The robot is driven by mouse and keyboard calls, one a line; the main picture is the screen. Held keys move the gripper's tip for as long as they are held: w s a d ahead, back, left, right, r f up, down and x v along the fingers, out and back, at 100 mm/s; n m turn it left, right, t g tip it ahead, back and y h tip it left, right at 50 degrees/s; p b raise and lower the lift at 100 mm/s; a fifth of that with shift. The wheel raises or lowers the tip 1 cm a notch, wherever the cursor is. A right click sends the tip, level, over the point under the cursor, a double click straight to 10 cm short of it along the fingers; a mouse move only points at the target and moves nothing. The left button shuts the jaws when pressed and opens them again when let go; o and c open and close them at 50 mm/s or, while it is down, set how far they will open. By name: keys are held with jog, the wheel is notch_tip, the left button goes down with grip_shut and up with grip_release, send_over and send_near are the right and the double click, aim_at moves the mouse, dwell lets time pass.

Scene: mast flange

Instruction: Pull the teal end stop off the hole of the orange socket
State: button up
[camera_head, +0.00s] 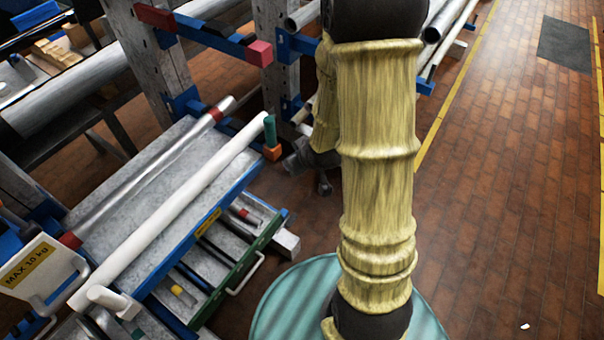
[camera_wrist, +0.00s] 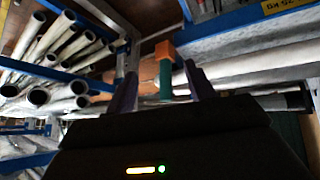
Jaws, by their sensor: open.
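The teal end stop (camera_head: 270,130) stands upright in the orange socket (camera_head: 272,153) at the far corner of the blue-edged rack shelf. In the wrist view, the teal end stop (camera_wrist: 166,82) hangs below the orange socket (camera_wrist: 163,50) and shows between my two dark fingers. My gripper (camera_wrist: 160,72) is open there, with a gap on each side of the stop. In the head view, my gripper (camera_head: 303,160) is just right of the socket, partly hidden by my arm. The socket's hole is hidden with the stop in it.
A long white pipe (camera_head: 170,210) lies on the shelf, its far end close beside the stop. A metal pipe (camera_head: 155,172) lies behind it. A green-fronted drawer (camera_head: 240,272) is open below. More racked pipes (camera_wrist: 50,45) lie left in the wrist view.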

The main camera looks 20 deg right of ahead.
notch_tip(320, 180, down, 8)
jog(key=w+d+t+y+b, duration=0.1)
jog(key=t+y+b, duration=0.2)
jog(key=t, duration=0.7)
jog(key=shift+r+m+y+b, duration=0.25)
jog(key=shift+m+y+b, duration=0.05)
jog(key=shift+m+y, duration=0.1)
jog(key=shift+f, duration=0.1)
jog(key=b, duration=0.8)
send_near(273, 137)
jog(key=p+x, duration=0.2)
jog(key=x, duration=0.9)
jog(key=shift+w, duration=0.3)
